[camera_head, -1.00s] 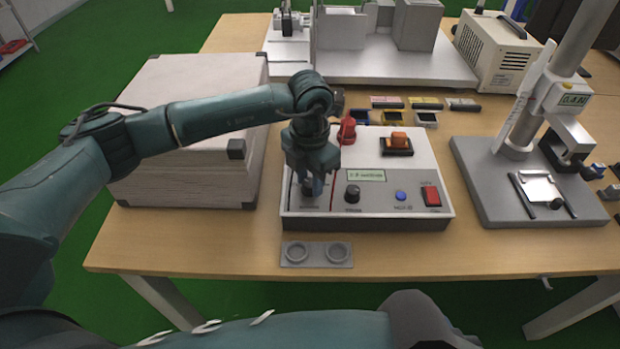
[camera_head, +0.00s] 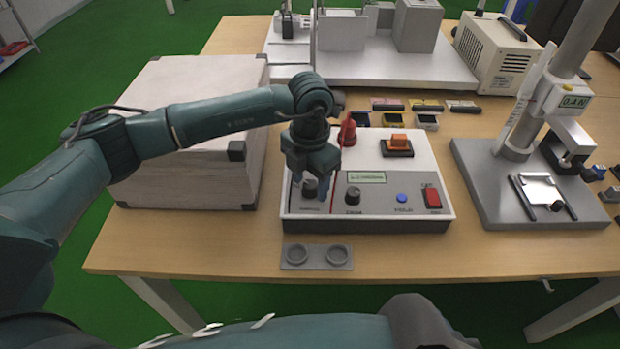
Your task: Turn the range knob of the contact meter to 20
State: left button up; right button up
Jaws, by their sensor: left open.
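The contact meter (camera_head: 385,212) is a low box with a pale top and a grey front panel on the wooden table. Its panel has a dark knob (camera_head: 309,188) at the left and a second dark knob (camera_head: 353,195) to the right, below a small green display (camera_head: 366,177). The labels are too small to read, so I cannot tell which one is the range knob. My left gripper (camera_head: 311,188) points down over the left knob, open, with its fingers on either side of it. I cannot tell whether they touch it. My right gripper is not in view.
The meter also carries a blue button (camera_head: 401,198), a red switch (camera_head: 432,197), an orange part (camera_head: 398,142) and a red terminal (camera_head: 347,134). A white case (camera_head: 190,140) stands at left, a grey test stand (camera_head: 490,190) at right. A two-ring plate (camera_head: 317,256) lies in front.

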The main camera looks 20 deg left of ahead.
aim_at(310, 184)
pick_arm(q)
notch_tip(310, 184, up, 13)
jog(key=shift+b, duration=0.3)
dwell(0.6)
